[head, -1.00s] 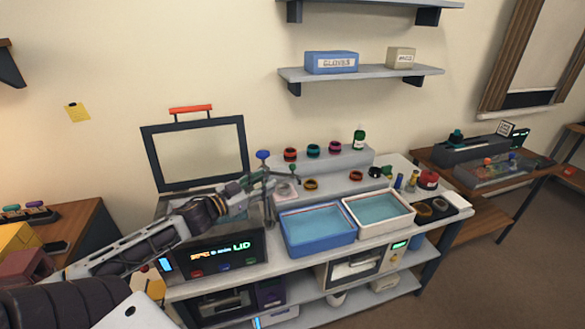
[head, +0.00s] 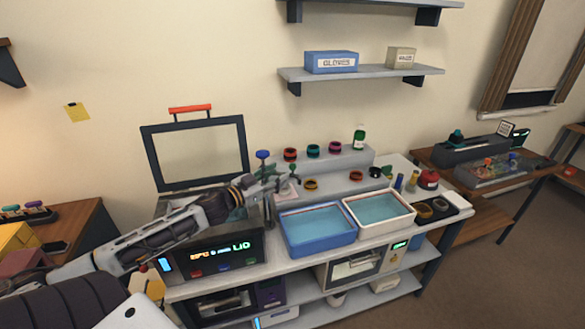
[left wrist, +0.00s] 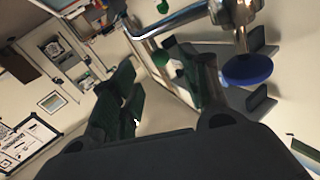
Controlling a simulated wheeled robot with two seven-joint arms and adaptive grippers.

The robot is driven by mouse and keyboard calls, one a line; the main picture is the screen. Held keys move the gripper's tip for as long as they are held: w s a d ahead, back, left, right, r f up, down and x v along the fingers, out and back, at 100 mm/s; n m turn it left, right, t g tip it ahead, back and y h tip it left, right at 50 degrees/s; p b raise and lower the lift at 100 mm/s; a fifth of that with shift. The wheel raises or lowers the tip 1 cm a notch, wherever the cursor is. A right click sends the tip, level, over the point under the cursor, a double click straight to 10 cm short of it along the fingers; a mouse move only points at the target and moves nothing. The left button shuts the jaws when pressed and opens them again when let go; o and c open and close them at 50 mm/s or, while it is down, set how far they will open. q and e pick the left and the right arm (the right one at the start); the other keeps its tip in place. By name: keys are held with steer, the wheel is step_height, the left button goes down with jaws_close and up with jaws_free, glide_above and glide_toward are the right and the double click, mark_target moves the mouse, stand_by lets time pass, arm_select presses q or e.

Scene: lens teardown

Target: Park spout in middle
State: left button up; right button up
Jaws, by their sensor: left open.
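The chrome spout (left wrist: 182,18) crosses the top of the left wrist view as a curved metal pipe. In that view a blue knob (left wrist: 247,70) is on the right and a green knob (left wrist: 163,61) is left of it. In the head view the blue knob (head: 263,154) and green knob (head: 292,168) stand behind the basins, and my arm hides much of the tap. My left gripper (head: 277,183) is open beside the tap, close to the knobs. Whether its fingers touch the spout cannot be told. My right gripper is not in view.
A blue basin (head: 318,248) and a white basin (head: 410,225) hold water, right of the gripper. A machine with a raised framed lid (head: 246,150) stands under my left arm.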

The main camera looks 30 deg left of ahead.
mark_target(290, 168)
arm_select(q)
steer(key=shift+x, duration=3.85)
jaws_close()
